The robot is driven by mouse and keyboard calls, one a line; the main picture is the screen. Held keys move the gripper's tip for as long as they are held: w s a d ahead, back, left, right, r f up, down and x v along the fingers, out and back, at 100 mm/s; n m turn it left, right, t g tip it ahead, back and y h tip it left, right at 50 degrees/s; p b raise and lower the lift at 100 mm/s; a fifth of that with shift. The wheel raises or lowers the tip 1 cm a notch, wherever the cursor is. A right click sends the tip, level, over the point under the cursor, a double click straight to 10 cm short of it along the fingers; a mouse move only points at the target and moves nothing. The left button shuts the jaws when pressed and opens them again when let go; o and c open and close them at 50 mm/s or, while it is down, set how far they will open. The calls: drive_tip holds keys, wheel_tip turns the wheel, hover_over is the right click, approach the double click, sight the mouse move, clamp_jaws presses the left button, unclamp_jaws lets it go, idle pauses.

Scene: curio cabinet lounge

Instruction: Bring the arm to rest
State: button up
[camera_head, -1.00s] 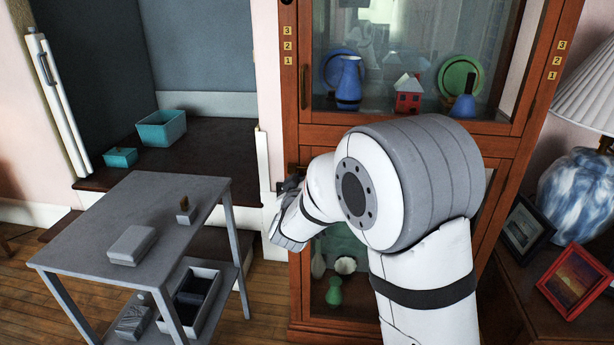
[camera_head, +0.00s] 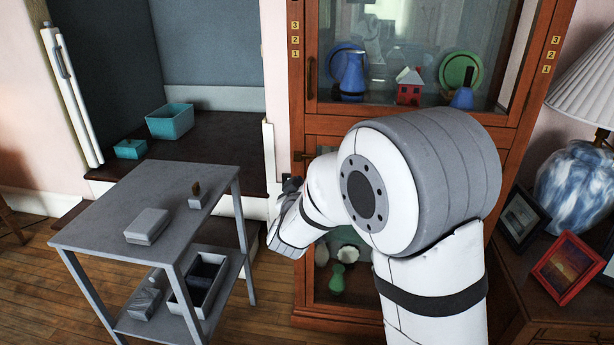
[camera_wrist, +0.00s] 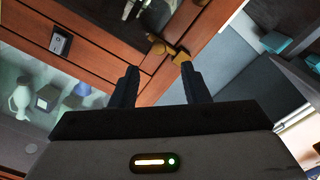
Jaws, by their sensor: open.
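My white and grey arm is bent in front of the wooden cabinet (camera_head: 408,128). My gripper (camera_wrist: 160,72) shows in the wrist view with its two dark fingers apart and nothing between them. In the head view the gripper (camera_head: 290,186) points away at the cabinet's left edge, its fingers small and dark. In the wrist view a brass fitting (camera_wrist: 182,57) on the cabinet frame lies just beyond the fingertips. I cannot tell whether they touch.
A grey cart (camera_head: 110,205) with small boxes stands left of my arm. Teal boxes (camera_head: 170,121) sit on a dark ledge behind it. A lamp (camera_head: 580,185) and picture frames (camera_head: 568,268) stand at the right. Wooden floor (camera_head: 40,290) is clear at lower left.

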drive_tip(key=shift+s+a, duration=0.1)
drive_tip(key=shift+s, duration=0.15)
drive_tip(key=s+d+r+m+g+y+p, duration=0.1)
drive_tip(key=s+d+r+g+y+p, duration=0.4)
drive_tip(key=s+r+p, duration=0.65)
drive_tip(key=s+d+r+m+g+h+p, duration=0.1)
drive_tip(key=s+d+r+g+p, duration=0.2)
drive_tip(key=s, duration=0.4)
drive_tip(key=s+d+r+m+g+h+p, duration=0.1)
drive_tip(key=s+d+r+m+g+p, duration=0.1)
drive_tip(key=s+d+p, duration=0.3)
drive_tip(key=s+d+r+m+g+p, duration=0.2)
drive_tip(key=s+d+r+g+p, duration=0.1)
drive_tip(key=s, duration=0.6)
drive_tip(key=d+g+p, duration=0.1)
drive_tip(key=g+p, duration=0.1)
drive_tip(key=shift+s+d+r+h+p, duration=0.2)
drive_tip(key=shift+s+r+h+p, duration=0.05)
drive_tip(key=shift+r+h+p, duration=0.15)
